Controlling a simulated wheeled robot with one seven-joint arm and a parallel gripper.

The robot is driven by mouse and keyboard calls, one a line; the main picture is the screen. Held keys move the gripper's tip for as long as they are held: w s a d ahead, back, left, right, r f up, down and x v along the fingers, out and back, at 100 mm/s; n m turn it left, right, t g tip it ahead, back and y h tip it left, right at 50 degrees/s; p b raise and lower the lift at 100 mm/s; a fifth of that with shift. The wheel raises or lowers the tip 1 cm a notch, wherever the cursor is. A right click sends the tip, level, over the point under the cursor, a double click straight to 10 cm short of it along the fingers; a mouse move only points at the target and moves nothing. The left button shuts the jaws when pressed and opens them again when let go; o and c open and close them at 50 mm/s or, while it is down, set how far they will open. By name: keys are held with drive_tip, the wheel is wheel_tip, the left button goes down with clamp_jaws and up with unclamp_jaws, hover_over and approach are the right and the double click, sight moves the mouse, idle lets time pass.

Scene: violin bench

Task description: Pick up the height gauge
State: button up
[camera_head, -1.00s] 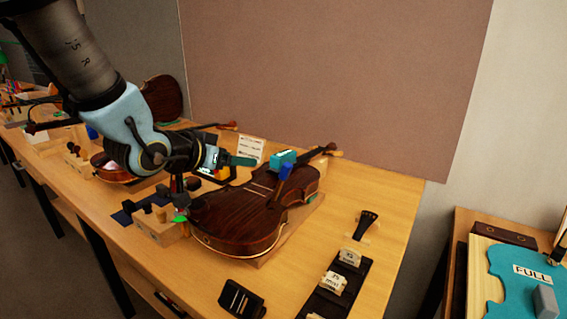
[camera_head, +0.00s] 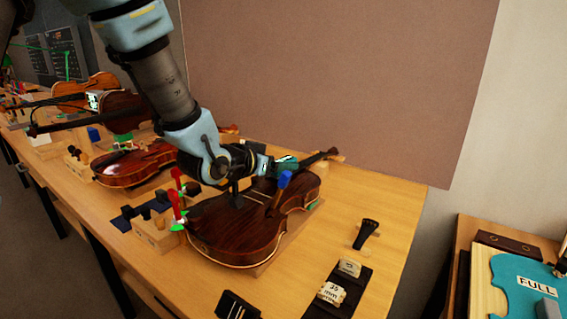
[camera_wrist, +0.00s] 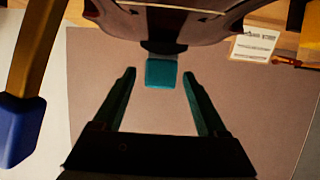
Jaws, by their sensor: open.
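The height gauge looks to be the small teal block (camera_wrist: 161,73), which sits at the dark fingerboard end of the brown violin (camera_head: 232,228). In the wrist view, my gripper (camera_wrist: 159,76) is open, with one teal finger on each side of the block and a gap on both sides. In the head view, my gripper (camera_head: 288,163) is over the violin near its neck. There the teal fingers and the block run together, so I cannot tell them apart.
A blue-capped stick (camera_wrist: 20,130) stands close to my gripper, at left in the wrist view. A printed card (camera_wrist: 255,44) lies beyond. Red pieces with green bases (camera_head: 178,210) stand left of the violin. A black tailpiece (camera_head: 365,233) lies right on the bench, with free wood around it.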

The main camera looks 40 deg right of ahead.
sight(287, 158)
drive_tip(key=shift+x, duration=1.25)
drive_tip(key=shift+c, duration=0.2)
clamp_jaws()
